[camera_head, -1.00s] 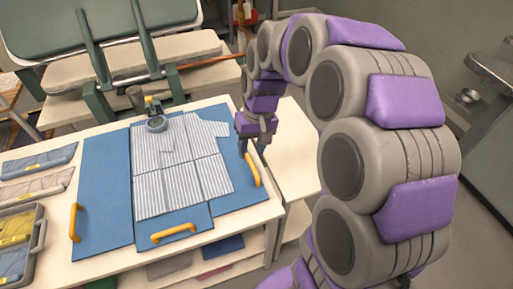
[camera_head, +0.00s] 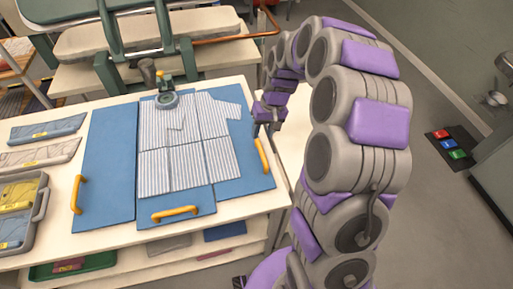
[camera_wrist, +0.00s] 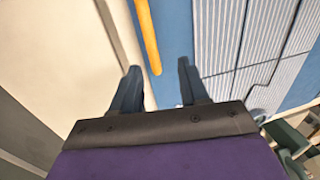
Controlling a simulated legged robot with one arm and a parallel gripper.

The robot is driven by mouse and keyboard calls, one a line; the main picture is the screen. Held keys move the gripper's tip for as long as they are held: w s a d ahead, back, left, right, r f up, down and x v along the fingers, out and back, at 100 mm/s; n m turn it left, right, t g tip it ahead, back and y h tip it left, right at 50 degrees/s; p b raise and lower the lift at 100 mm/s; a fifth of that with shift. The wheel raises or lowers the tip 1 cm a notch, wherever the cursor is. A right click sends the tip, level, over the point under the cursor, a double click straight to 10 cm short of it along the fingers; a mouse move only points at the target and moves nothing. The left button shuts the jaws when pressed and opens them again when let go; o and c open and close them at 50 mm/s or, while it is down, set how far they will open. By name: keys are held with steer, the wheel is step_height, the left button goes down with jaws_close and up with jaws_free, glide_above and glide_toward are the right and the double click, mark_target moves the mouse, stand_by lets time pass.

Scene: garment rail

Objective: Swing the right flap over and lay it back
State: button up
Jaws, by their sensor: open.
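A blue folding board lies on the white table, with a striped short-sleeved shirt (camera_head: 185,150) spread over its middle and right panels. The right flap (camera_head: 240,180) lies flat under the shirt's right side, with a yellow handle (camera_head: 262,156) at its outer edge. My gripper (camera_head: 266,133) is open at the far end of this handle. In the wrist view, the handle (camera_wrist: 148,38) runs between the lines of my two fingers (camera_wrist: 158,68), its near end by the fingertips. I cannot tell whether they touch it.
The left flap (camera_head: 108,160) and the lower flap (camera_head: 180,202) lie flat, each with a yellow handle. Folded garments (camera_head: 45,128) and a grey tray (camera_head: 42,205) are at the left. Bare tabletop lies right of the board.

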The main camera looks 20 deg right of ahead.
mark_target(261, 148)
steer(key=f, duration=0.2)
steer(key=a+f+b, duration=0.1)
steer(key=f, duration=0.5)
steer(key=shift+a, duration=0.3)
steer(key=shift+d, duration=1.1)
steer(key=shift+c, duration=0.3)
steer(key=shift+d, duration=0.25)
steer(key=shift+c, duration=1.5)
steer(key=shift+a, duration=0.8)
jaws_close()
steer(key=shift+d, duration=0.2)
